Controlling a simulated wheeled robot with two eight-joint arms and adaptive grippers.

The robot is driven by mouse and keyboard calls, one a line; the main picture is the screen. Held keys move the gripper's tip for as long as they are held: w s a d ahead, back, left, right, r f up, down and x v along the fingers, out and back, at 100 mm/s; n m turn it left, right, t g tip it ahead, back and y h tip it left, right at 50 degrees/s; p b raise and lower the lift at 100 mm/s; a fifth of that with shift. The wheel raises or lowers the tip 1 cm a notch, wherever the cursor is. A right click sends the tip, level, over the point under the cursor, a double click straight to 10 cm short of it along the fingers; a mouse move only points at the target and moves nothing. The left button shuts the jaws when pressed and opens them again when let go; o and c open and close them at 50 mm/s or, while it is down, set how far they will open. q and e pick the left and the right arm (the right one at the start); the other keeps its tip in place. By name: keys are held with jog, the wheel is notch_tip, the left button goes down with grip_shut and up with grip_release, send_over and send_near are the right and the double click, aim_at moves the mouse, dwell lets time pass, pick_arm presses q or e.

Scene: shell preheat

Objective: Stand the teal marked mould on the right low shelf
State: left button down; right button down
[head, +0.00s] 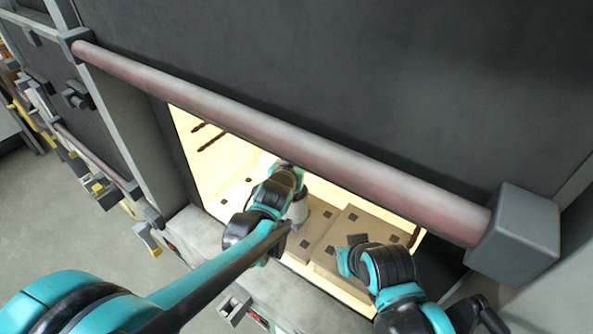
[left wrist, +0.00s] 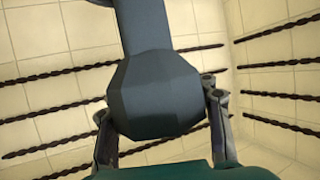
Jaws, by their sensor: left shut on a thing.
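In the left wrist view my left gripper (left wrist: 160,100) is shut on a dark blue-grey faceted mould (left wrist: 155,90), one finger on each side of its wide body. A narrower stem runs from the body to the top edge. No teal mark shows on the visible side, so I cannot tell whether it is the marked one. In the head view my left arm reaches through the furnace opening, and its fingers are hidden. My right gripper (head: 350,258) is at the opening's lower right; its fingers are unclear. Tan slabs with dark squares (head: 345,228) form a low shelf inside at right.
A thick reddish bar (head: 270,132) crosses above the opening, with a grey block (head: 515,236) at its right end. Dark twisted rods (left wrist: 60,72) line the pale chamber walls. A grey sill (head: 205,235) edges the opening.

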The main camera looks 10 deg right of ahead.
aim_at(296, 195)
pick_arm(q)
notch_tip(296, 195, down, 3)
jog(key=shift+f, duration=0.45)
jog(key=shift+s, duration=0.1)
jog(key=shift+f, duration=0.1)
jog(key=c, duration=0.7)
grip_release()
